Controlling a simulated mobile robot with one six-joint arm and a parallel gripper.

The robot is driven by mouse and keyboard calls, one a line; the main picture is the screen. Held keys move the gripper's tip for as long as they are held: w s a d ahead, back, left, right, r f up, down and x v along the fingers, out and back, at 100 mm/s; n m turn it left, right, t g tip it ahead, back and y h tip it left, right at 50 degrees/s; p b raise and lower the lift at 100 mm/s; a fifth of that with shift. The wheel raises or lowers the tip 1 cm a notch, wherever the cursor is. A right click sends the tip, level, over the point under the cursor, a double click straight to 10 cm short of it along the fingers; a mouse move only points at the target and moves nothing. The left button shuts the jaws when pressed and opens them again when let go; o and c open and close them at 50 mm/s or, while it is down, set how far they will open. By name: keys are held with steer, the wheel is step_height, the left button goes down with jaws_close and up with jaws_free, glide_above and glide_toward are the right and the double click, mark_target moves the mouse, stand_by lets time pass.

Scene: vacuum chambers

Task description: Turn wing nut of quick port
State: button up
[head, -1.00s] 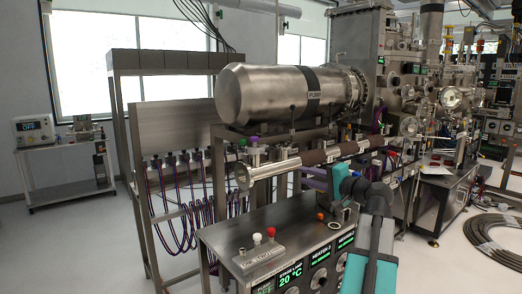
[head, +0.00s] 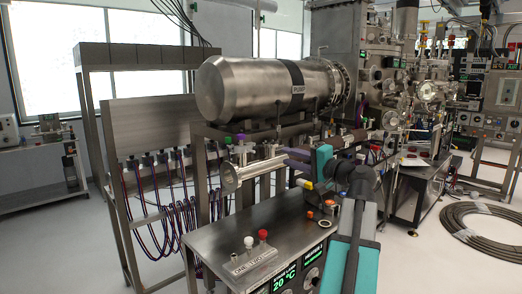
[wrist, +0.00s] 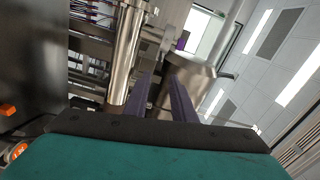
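A steel tube with a round open flange (head: 231,178) at its near end lies level above the cabinet in the head view; it may be the quick port. I cannot make out a wing nut. A steel tube (wrist: 126,50) crosses the upper left of the wrist view. My gripper's dark purple fingers (head: 298,181) point left in the head view, close to the tube, partly hidden by my teal wrist. In the wrist view my gripper (wrist: 159,75) has its two fingers apart with nothing between them. A purple cap (head: 240,138) tops a valve behind the flange.
A steel cabinet (head: 215,240) below carries a block with white and red knobs (head: 248,241) and small orange-and-white parts near my arm. A large pump cylinder (head: 265,90) lies behind. Cables hang at left. A coiled hose (head: 490,228) lies on the floor at right.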

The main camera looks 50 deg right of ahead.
mark_target(257, 147)
steer(key=w+d+p, duration=0.1)
steer(key=w, duration=1.2)
steer(key=shift+w+p, duration=0.25)
steer(key=shift+p, duration=0.1)
steer(key=shift+c, duration=0.3)
jaws_close()
